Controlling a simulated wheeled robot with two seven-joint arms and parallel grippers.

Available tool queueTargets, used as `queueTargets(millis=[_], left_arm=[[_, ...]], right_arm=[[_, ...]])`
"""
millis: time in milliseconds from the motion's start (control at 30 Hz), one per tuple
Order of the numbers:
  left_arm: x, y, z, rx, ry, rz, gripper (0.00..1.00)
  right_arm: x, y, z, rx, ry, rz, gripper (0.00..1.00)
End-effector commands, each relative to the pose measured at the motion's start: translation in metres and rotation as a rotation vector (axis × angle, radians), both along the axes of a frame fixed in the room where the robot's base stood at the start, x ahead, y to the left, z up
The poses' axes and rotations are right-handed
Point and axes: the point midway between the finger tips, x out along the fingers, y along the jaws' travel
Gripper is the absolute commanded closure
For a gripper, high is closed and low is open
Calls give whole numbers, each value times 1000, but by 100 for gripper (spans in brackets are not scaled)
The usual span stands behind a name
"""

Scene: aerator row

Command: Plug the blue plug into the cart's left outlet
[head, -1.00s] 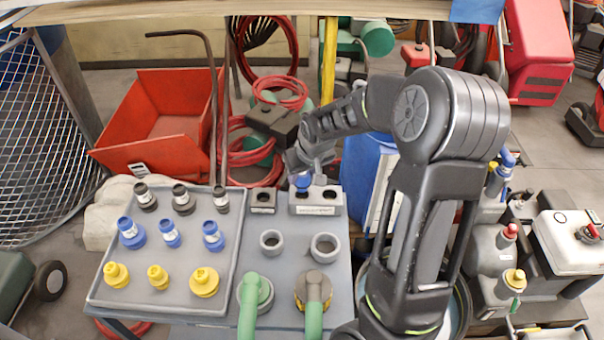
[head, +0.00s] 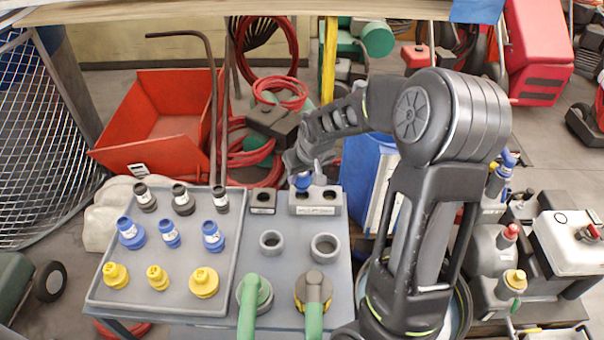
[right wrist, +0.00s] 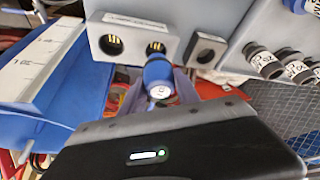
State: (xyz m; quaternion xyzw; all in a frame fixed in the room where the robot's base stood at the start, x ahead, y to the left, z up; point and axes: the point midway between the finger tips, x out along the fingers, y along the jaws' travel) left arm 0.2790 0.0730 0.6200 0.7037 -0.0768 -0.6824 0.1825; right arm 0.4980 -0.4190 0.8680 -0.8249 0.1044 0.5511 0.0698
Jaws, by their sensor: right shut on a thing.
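My right gripper (head: 303,172) is shut on a blue plug (head: 303,182) above the left end of the grey outlet block (head: 316,210). The block has two round sockets. The right socket (head: 330,195) is empty; the left one is mostly hidden by the plug in the head view. In the right wrist view the held plug (right wrist: 157,78) overlaps the near edge of the left outlet (right wrist: 155,47), whose gold contacts still show. I cannot tell whether the plug touches it. The other outlet (right wrist: 111,44) is open there. My left gripper is not in view.
A grey tray (head: 98,292) left of the outlets holds black, blue and yellow fittings. A small single-socket block (head: 263,201) stands just left of the outlet block. Two grey rings (head: 271,242) and green hoses (head: 248,310) are in front. A blue bin (head: 362,175) stands at right.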

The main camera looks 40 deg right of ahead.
Motion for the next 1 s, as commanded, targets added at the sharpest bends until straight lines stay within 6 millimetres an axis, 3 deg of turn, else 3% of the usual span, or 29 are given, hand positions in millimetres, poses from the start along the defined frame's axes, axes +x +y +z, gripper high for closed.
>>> queueTargets(millis=[1000], left_arm=[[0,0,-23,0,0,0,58]], right_arm=[[0,0,-27,0,0,0,100]])
